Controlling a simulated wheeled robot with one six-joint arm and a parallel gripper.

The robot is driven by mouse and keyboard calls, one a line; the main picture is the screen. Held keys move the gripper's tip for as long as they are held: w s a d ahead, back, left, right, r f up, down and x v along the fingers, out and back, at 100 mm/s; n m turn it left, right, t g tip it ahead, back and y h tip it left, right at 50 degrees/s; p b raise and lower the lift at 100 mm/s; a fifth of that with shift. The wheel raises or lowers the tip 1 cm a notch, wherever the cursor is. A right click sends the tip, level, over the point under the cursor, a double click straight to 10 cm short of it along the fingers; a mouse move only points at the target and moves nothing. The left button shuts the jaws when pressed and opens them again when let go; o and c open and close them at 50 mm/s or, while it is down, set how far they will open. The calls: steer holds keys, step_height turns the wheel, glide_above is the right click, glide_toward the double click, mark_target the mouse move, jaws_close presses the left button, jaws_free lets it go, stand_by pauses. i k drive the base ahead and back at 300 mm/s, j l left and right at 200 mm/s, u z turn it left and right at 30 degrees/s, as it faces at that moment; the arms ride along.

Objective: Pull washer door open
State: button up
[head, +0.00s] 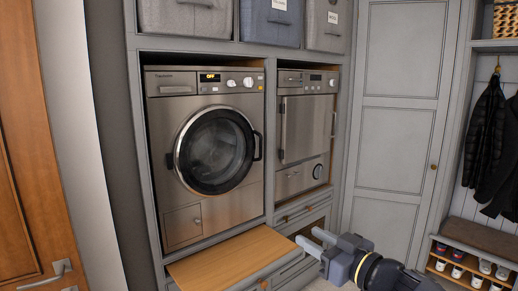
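The washer (182,215) is a stainless front-loader in the left bay of a grey cabinet, with a lit "OFF" display. Its round door (215,150) has a dark rim and glass and looks shut. A dark handle (258,146) stands out on the door's right side. My gripper (308,242) is in the lower middle of the head view, below and to the right of the handle and apart from it. Its two pale fingers point left and are spread, with nothing seen between them.
A wooden pull-out shelf (232,258) juts out below the washer. A second steel appliance (305,130) with a vertical handle fills the right bay. Fabric bins (270,22) sit above. A tall grey door (395,120), hanging coats (490,135) and a shoe rack (470,268) are at right.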

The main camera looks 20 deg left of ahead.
mark_target(193, 180)
steer(key=i+j+u, duration=0.2)
steer(key=i, duration=1)
steer(key=i+j+u, duration=0.15)
steer(key=i, duration=1.05)
